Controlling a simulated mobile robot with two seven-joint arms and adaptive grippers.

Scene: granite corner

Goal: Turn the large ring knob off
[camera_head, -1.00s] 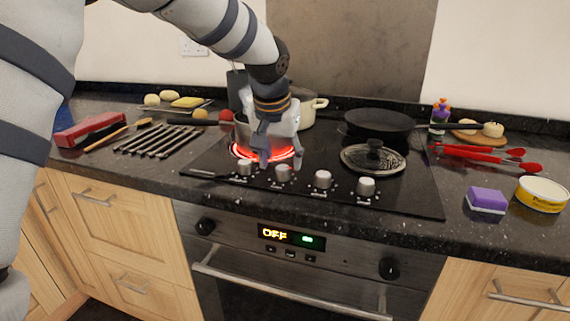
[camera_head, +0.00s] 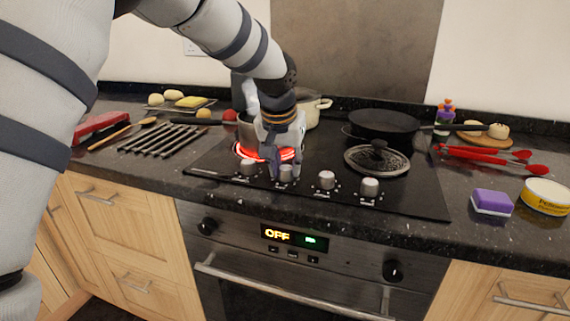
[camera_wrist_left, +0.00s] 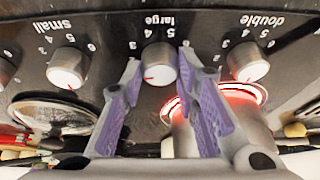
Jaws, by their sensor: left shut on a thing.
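The large ring knob (camera_wrist_left: 160,65) is a silver knob under the upside-down label "large" in the left wrist view. It stands between the two purple fingers of my left gripper (camera_wrist_left: 163,82), which is shut on it. Its red mark shows on its near face. In the head view the large ring knob (camera_head: 286,173) is second from the left in the row, with my left gripper (camera_head: 284,174) coming down on it from behind. A hob ring (camera_head: 245,151) glows red behind the knobs, partly hidden by a pot and the gripper. My right gripper is not in view.
The double knob (camera_head: 249,167) and small knob (camera_head: 327,180) stand close on either side. A pan lid (camera_head: 377,158) and a black frying pan (camera_head: 385,122) are to the right. A purple sponge (camera_head: 491,203) lies on the counter. The oven display (camera_head: 290,238) reads OFF.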

